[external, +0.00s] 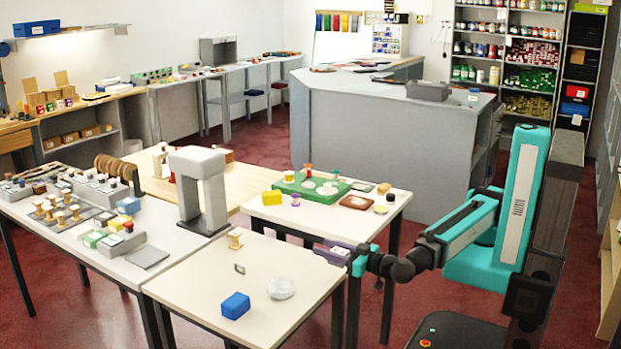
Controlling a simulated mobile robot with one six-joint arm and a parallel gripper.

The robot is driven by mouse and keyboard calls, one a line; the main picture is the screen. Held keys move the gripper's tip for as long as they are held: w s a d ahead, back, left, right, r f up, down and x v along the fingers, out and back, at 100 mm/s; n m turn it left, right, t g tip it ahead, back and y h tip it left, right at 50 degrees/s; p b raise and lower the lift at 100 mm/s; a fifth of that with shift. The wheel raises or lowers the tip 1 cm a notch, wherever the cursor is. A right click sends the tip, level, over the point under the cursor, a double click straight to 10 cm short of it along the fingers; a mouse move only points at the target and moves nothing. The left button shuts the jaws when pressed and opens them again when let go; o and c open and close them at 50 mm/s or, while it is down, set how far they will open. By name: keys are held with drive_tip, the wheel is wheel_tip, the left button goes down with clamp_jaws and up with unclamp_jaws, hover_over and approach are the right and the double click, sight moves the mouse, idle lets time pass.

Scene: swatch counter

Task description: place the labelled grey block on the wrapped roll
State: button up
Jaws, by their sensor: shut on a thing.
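My gripper (347,257) is shut at the right edge of the front cream table, reaching in from the right. A grey-purple block (329,255) shows at its tips, apparently held; its label cannot be made out at this size. A pale, shiny, rounded thing (281,288), which looks like the wrapped roll, lies on the cream table to the left of and nearer than my gripper. The held block is apart from it. The fingers are too small to see clearly.
On the cream table (200,290) are a blue block (236,305), a small dark piece (240,268) and a wooden spool (235,238). A grey arch (198,190) stands behind. A table with a green tray (312,187) is beyond my gripper.

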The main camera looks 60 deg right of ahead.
drive_tip(key=shift+s+a, duration=0.1)
idle(0.3)
drive_tip(key=p, duration=0.3)
hover_over(278, 283)
drive_tip(key=shift+f, duration=0.8)
drive_tip(key=shift+f, duration=0.1)
drive_tip(key=shift+f+p, duration=0.7)
drive_tip(key=shift+f, duration=0.95)
drive_tip(key=shift+f+b, duration=0.15)
drive_tip(key=shift+b, duration=0.2)
drive_tip(key=o, duration=1.1)
